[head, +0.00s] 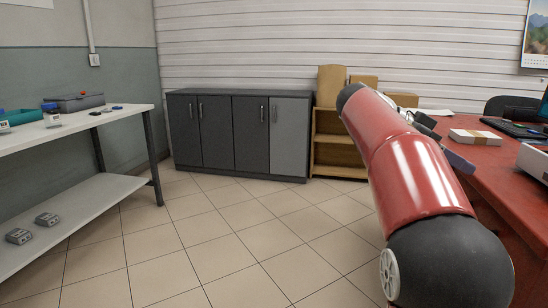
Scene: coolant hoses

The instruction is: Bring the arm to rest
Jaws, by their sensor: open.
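My arm (412,165) shows large at the right in the head view, with red links and black joints. It rises from the lower right to a black elbow near the shelf. Dark parts that look like my gripper (427,121) show just behind the upper link, in front of the red table. Most of my gripper is hidden by the arm. I see nothing held in it, but its fingertips do not show clearly.
A red table (490,182) with a banded paper stack (476,137) stands right, close behind my arm. Dark cabinets (218,135) and a wooden shelf (335,150) line the back wall. A white workbench (75,130) stands left. The tiled floor between is clear.

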